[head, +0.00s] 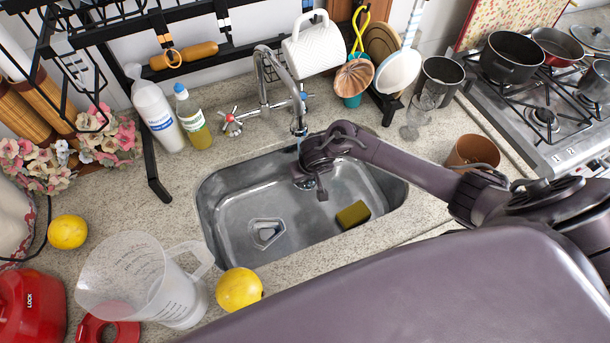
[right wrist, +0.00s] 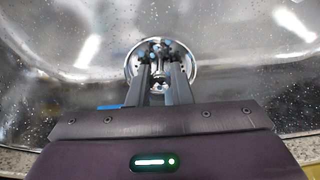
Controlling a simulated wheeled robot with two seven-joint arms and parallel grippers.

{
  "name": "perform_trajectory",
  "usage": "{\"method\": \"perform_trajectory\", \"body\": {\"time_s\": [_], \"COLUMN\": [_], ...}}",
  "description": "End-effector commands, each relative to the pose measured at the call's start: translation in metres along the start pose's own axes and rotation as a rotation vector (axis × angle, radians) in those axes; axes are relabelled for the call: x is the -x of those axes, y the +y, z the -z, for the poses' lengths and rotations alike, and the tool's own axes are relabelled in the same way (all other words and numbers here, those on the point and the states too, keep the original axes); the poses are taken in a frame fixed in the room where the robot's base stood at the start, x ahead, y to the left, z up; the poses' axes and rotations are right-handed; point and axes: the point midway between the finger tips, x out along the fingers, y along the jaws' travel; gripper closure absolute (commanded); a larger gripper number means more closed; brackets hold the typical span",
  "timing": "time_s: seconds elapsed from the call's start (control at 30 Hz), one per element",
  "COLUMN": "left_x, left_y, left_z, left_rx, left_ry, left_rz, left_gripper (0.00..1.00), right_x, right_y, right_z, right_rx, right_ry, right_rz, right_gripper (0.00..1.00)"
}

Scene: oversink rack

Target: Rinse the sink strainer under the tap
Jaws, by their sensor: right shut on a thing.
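My right gripper (head: 312,190) reaches down into the metal sink (head: 225,207), below the end of the tap (head: 298,125). In the right wrist view its two fingers (right wrist: 161,60) are shut on the round metal sink strainer (right wrist: 134,68), whose rim shows around the fingertips. Small blue spots show on or over the strainer's middle. In the head view the wrist hides most of the strainer; a bit of metal rim shows beside the fingers. A thin bluish streak under the spout looks like water. My left gripper is not in view.
A green-yellow sponge (head: 353,215) lies at the sink's right. A clear jug (head: 135,275) and a lemon (head: 239,289) stand at the front rim. A dish rack (head: 152,160) leg stands left; bottles (head: 192,120) stand behind.

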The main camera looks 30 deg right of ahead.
Motion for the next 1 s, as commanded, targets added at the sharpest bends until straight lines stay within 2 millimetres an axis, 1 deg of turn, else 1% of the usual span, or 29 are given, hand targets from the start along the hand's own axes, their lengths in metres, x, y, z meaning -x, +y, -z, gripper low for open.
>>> {"method": "perform_trajectory", "body": {"time_s": [0.17,0.27,0.7,0.9,1.0], "left_x": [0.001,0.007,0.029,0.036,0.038], "left_y": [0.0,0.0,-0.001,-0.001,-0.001], "left_z": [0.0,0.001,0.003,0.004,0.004], "left_rx": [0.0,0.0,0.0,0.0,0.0], "left_ry": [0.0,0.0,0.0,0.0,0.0], "left_rz": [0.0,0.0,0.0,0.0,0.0], "left_gripper": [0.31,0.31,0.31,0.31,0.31], "right_x": [0.001,0.004,0.015,0.019,0.02], "right_y": [0.0,0.001,0.002,0.003,0.002], "right_z": [-0.001,-0.007,-0.041,-0.056,-0.06], "right_rx": [0.0,0.0,0.002,0.001,0.001], "right_ry": [-0.001,-0.001,-0.002,-0.002,0.0], "right_rz": [-0.001,-0.001,0.0,-0.001,0.0], "right_gripper": [1.0,1.0,1.0,1.0,1.0]}}
